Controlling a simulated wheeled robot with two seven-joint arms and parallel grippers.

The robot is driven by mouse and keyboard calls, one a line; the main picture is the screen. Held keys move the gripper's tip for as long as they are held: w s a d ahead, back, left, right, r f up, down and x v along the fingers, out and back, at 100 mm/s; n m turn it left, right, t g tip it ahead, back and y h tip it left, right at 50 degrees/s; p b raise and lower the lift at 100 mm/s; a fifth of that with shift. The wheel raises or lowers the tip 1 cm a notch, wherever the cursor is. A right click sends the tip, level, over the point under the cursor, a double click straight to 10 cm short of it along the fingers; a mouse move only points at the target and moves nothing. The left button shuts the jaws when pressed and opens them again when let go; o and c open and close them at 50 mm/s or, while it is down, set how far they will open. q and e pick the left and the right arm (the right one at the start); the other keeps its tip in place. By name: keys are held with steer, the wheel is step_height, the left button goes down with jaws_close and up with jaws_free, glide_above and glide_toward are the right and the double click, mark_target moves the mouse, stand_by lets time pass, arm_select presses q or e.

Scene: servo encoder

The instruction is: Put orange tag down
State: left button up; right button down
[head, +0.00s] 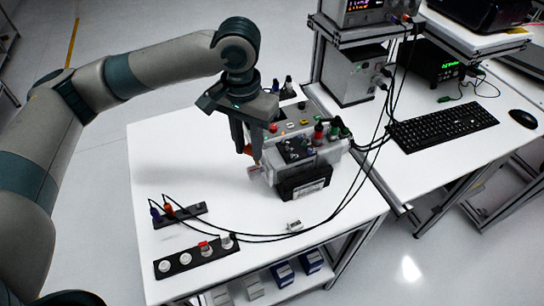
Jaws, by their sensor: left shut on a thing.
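My left gripper (250,152) reaches down over the white table, fingers pointing down at the left side of the grey-and-black servo device. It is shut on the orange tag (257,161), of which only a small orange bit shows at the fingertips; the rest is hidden. I cannot tell whether the tag touches the device. My right gripper is not in view.
The servo device (305,187) has cables running right. A black strip with round pegs (184,259) and a smaller connector strip (186,217) lie at the front left. A small white block (294,226) lies in front. The table's left part is clear.

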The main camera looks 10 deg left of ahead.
arm_select(q)
steer(key=w+d+r+m, duration=0.3)
steer(key=d+r+m, duration=0.1)
steer(key=d, duration=0.3)
steer(key=w+d+r+m, duration=0.3)
steer(key=w+d+r, duration=0.1)
steer(key=d, duration=0.3)
steer(key=shift+d+r+m+b, duration=0.15)
steer(key=shift+r+m+b, duration=0.15)
steer(key=shift+r+m, duration=0.15)
steer(key=shift+s, duration=0.1)
steer(key=s+a+f+p, duration=0.1)
steer(key=a+f, duration=0.1)
steer(key=a, duration=0.1)
steer(key=s+a+f+p, duration=0.1)
steer(key=s+a+f, duration=0.1)
steer(key=a, duration=0.1)
steer(key=s+a+f+p, duration=0.1)
steer(key=a+f, duration=0.1)
steer(key=a, duration=0.2)
steer(key=shift+s+f+p, duration=0.15)
steer(key=shift+s+p, duration=0.15)
steer(key=shift+p, duration=0.1)
steer(key=shift+s+a+f, duration=0.15)
steer(key=shift+a+f, duration=0.1)
steer(key=shift+f, duration=0.05)
steer(key=shift+f, duration=0.1)
